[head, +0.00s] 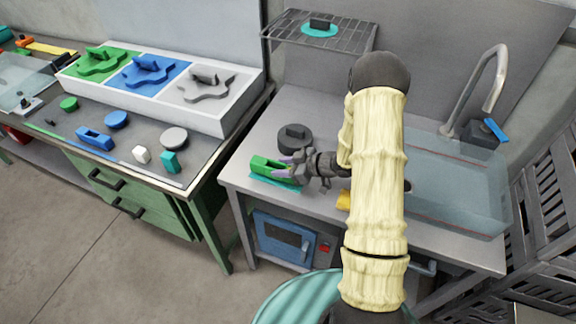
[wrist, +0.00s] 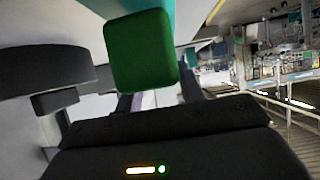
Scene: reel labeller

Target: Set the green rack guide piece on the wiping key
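The green rack guide piece (head: 264,167) lies on the metal counter, over a flat teal piece (head: 286,186) that may be the wiping key. My gripper (head: 286,167) is at the green piece's right end, its pale fingertips apart. In the wrist view the green piece (wrist: 140,50) is large and close, in front of the fingers (wrist: 156,98), with teal (wrist: 160,12) behind it. I cannot tell whether the fingers press on it or whether it rests fully on the teal.
A dark round piece with a knob (head: 294,138) stands just behind my gripper. A sink basin (head: 455,185) is at right, with a yellow item (head: 343,201) near its left side. At left, a workbench holds a three-colour tray (head: 225,117) and several loose pieces.

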